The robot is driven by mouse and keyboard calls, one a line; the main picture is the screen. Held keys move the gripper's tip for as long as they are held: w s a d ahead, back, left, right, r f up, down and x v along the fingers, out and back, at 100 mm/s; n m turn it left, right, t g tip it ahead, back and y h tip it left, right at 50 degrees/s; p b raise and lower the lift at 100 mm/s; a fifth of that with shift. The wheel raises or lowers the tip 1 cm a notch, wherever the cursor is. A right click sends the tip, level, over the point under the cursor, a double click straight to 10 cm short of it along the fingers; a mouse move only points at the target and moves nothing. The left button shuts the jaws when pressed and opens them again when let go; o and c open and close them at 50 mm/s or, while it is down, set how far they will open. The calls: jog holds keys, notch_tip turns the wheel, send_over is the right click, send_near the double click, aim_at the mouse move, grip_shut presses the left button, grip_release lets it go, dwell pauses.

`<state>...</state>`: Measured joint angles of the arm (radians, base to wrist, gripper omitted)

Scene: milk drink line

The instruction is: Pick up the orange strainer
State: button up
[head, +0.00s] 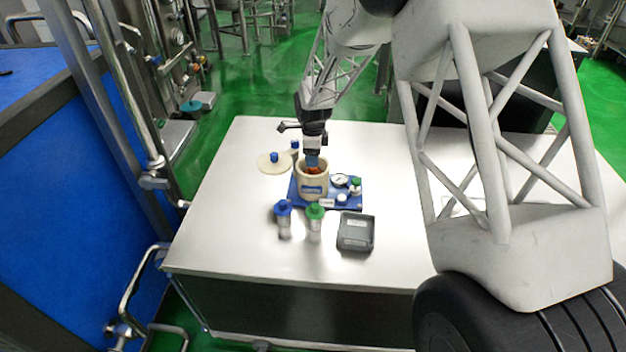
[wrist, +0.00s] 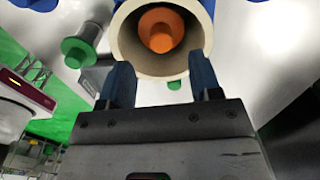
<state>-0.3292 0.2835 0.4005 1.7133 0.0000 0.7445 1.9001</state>
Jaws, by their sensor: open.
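The orange strainer (wrist: 160,30) sits inside a cream round pot in the wrist view. In the head view a bit of orange (head: 314,170) shows inside the pot (head: 312,188), mostly hidden by my gripper. My gripper (wrist: 162,85) is open, its two dark blue fingers apart at the near rim of the pot. In the head view my gripper (head: 312,160) points down over the pot's mouth. The strainer is not between the fingertips in the wrist view. I cannot tell whether the fingers touch the rim.
The pot stands on a blue tray (head: 352,203) with a gauge (head: 340,180) and small bottles. In front are a blue-topped container (head: 283,215), a green-topped container (head: 315,222) and a dark grey box (head: 356,232). A cream lid (head: 272,164) lies behind left. The table's (head: 230,235) left is clear.

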jog(key=shift+f, duration=2.6)
jog(key=shift+c, duration=0.3)
grip_shut()
jog(key=shift+r, duration=0.1)
notch_tip(320, 180, up, 10)
